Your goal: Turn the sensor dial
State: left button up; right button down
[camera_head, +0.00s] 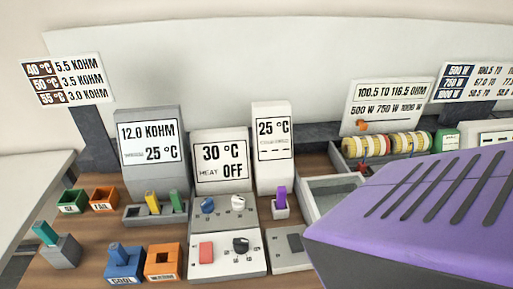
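Several round knobs show at the front of the middle unit, whose screen (222,162) reads 30 °C, HEAT OFF. A blue knob (207,205) and a pale grey knob (238,202) sit on its grey upper panel. A black knob (240,246) sits on the white lower panel (224,264), beside a red block or button (206,252). I cannot read small labels, so I cannot tell which is the sensor dial. A left unit's screen (150,142) reads 12.0 KOHM, 25 °C. Neither of my grippers is in view.
A purple slotted body covers the lower right and hides the bench there. A white unit (272,110) reads 25 °C, with a purple plug (280,198) below. Green (71,200), orange (103,198) and blue (123,264) bins stand left. Coloured rolls (400,143) lie at back right.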

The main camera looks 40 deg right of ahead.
aim_at(207, 206)
jog(key=z, duration=1.1)
